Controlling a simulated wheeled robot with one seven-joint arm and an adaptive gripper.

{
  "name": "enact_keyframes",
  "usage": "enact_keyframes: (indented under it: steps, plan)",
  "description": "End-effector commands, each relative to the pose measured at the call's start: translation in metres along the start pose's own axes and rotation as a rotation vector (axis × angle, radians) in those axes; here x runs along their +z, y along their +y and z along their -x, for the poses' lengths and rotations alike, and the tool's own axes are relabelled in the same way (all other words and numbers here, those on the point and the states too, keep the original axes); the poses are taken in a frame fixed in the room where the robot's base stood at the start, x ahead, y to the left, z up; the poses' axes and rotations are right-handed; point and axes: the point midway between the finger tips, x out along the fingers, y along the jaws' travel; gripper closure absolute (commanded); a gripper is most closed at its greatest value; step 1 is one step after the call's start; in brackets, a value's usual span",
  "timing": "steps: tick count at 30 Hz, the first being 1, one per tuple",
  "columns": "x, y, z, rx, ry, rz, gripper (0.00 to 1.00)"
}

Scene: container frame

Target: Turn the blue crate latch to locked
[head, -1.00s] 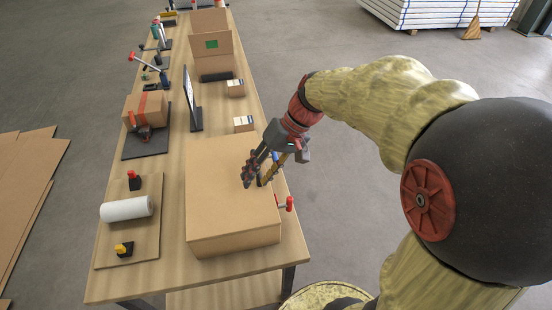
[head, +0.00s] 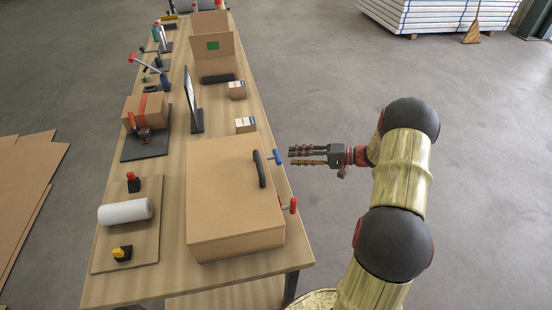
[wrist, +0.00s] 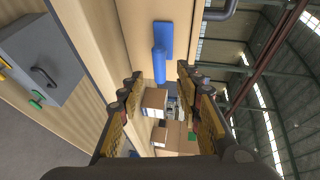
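The crate (head: 225,190) is a large cardboard-brown box with a black handle on top, standing on the table's near right part. Its blue latch (head: 275,155) sticks out from the crate's right side. In the wrist view the blue latch (wrist: 160,64) shows as a plate with a bar, ahead of the space between my fingers. A red latch (head: 290,206) is on the same side, nearer me. My gripper (head: 292,157) is off the crate's right side, its fingers pointing left at the blue latch. It is open and empty, apparently with a small gap to the latch.
Two small boxes (head: 246,125) (head: 237,89) and an upright dark panel (head: 194,102) stand behind the crate. A board with a white roll (head: 125,211) lies to its left. The floor right of the table (head: 330,100) is clear around my arm.

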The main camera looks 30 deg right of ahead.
Motion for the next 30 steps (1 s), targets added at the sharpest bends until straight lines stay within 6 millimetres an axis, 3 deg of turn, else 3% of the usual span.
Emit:
enact_keyframes:
  steps: [5,18,30]
  plan:
    - [-0.002,0.003,-0.012,-0.007,0.006,0.002,0.65]
    - [-0.001,0.002,-0.071,-0.005,0.004,0.001,0.65]
    - [-0.002,0.001,-0.076,-0.004,0.006,0.0,0.67]
